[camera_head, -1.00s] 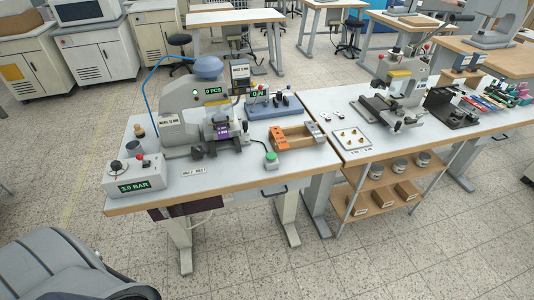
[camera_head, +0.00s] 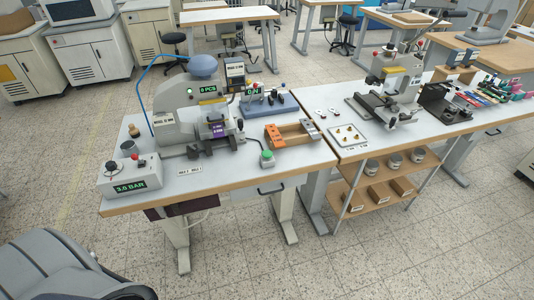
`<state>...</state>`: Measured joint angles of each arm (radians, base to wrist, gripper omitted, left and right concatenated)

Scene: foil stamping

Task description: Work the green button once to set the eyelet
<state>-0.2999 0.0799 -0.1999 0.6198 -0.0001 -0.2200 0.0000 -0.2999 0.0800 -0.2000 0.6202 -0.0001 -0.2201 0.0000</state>
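The green button (camera_head: 267,156) sits on a small grey box near the front edge of the left bench, to the right of the press. It is uncovered, and nothing touches it. The grey press (camera_head: 172,98) stands on the same bench, with a blue-grey dome on top and a blue hose. A purple block (camera_head: 219,130) is at its working area. Its green counter (camera_head: 209,89) appears to read 0 PCS. The eyelet is too small to make out. Neither of my grippers is in view.
A control box (camera_head: 130,178) showing 3.0 BAR stands at the bench's left front. An orange and wooden fixture (camera_head: 291,134) lies behind and right of the button. A second bench (camera_head: 341,99) adjoins at right. A grey chair (camera_head: 62,265) is at lower left.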

